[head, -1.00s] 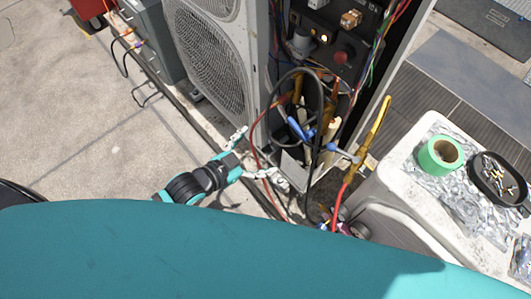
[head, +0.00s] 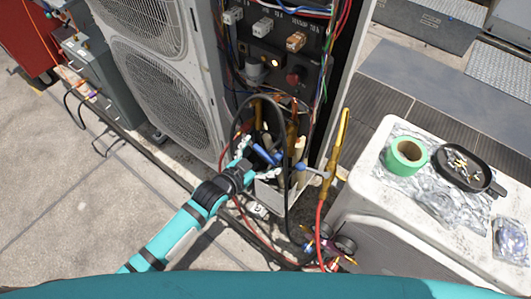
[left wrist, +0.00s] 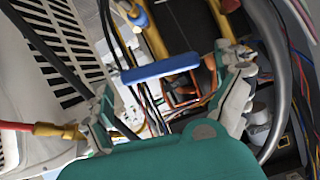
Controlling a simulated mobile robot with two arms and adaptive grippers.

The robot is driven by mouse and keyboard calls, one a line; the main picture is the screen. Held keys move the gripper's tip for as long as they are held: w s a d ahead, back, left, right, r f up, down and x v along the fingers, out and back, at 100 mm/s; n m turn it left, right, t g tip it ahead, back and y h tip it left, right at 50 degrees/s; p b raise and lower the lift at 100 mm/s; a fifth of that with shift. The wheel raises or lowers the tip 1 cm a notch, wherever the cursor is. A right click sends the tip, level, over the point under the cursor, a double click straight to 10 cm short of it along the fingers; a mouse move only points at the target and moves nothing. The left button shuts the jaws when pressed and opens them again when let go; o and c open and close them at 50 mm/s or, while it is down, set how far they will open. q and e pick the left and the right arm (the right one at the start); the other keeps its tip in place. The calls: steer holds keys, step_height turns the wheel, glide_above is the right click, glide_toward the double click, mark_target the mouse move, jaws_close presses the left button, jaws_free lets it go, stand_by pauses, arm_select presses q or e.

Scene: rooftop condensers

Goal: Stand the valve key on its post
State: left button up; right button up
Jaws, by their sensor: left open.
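A blue bar-shaped handle, which looks like the valve key (left wrist: 160,68), lies across the space between my left gripper's fingertips in the left wrist view. In the head view blue handles (head: 263,154) show at the foot of the open condenser, just ahead of the same gripper. My left gripper (head: 257,161) is open, with its fingers spread to either side of the blue bar in the wrist view (left wrist: 165,67); I see no grip on it. The key's lower part is hidden, and I cannot make out its post. My right gripper is not in view.
The open condenser (head: 165,95) has loose wires and a black hose (head: 236,118) around the gripper. A yellow-handled torch-like tool (head: 340,140) with a red hose stands to the right. A white bench (head: 370,190) holds green tape (head: 406,157) and a black dish (head: 462,168).

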mark_target(274, 145)
arm_select(q)
steer(key=shift+x, duration=1.25)
steer(key=shift+c, duration=0.4)
steer(key=c, duration=1.3)
